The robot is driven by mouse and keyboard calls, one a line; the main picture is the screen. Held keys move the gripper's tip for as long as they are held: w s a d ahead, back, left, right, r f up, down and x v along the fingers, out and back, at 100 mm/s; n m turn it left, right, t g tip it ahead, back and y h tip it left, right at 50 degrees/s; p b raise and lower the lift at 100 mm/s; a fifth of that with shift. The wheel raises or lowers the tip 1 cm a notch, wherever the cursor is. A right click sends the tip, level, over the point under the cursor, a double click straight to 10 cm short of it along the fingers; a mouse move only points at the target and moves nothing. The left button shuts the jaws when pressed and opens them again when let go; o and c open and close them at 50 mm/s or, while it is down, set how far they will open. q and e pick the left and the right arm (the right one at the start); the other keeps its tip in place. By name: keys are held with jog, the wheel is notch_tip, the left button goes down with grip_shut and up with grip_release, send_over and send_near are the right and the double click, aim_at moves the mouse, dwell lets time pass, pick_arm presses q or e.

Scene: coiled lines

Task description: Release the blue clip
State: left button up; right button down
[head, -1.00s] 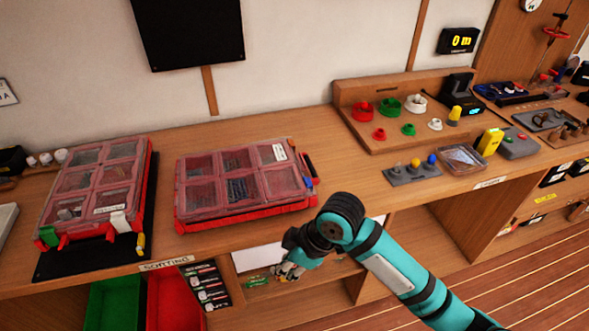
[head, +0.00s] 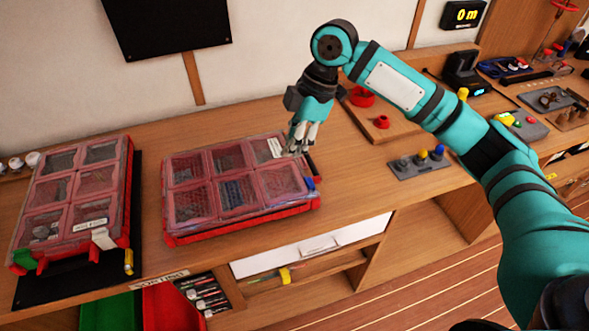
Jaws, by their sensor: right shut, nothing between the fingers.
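The blue clip (head: 310,183) shows at the front right corner of the right-hand red organiser case (head: 240,230), which lies on the bench with its clear compartment lid down. Whether the clip is latched is too small to tell. My right gripper (head: 297,150) is shut and empty, pointing down over the case's back right part. It is behind and above the blue clip in the picture, apart from it. It hides a little of the case's right edge. My left gripper is not in view.
A second red case (head: 128,215) with green, white and yellow clips stands on a black mat at left. A grey block with coloured knobs (head: 420,165) is to the right. The bench front edge and a white drawer (head: 310,250) lie below the case.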

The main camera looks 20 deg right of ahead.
aim_at(290, 187)
jog(key=p+x, duration=0.2)
jog(key=x, duration=0.8)
jog(key=shift+a, duration=0.15)
jog(key=d+p, duration=0.1)
jog(key=d, duration=0.2)
jog(key=shift+r, duration=0.15)
jog(key=shift+d, duration=0.7)
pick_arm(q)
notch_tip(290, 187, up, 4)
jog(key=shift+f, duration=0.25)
pick_arm(e)
jog(key=shift+a, duration=0.15)
